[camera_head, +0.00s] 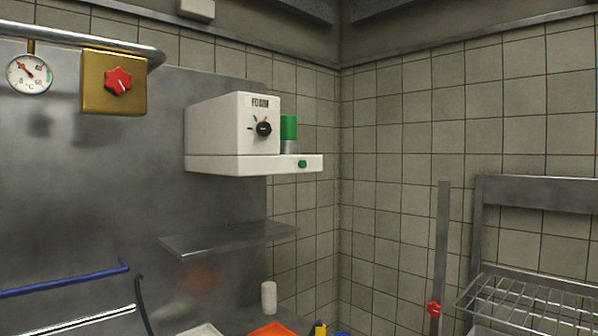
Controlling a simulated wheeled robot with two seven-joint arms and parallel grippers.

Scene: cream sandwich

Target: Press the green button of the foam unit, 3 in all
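The foam unit (220,128) is a white box labelled FOAM, mounted high on the wall near the middle of the head view. A green and silver cylinder (289,132) stands on that ledge beside the box. Nothing covers the button. Neither of my grippers shows in this view.
A metal shelf (228,239) juts out below the unit. A brass box with a red knob (118,80) and a round gauge (30,74) are at upper left. A wire rack (530,300) is at lower right. An orange item (272,329) lies at the bottom edge.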

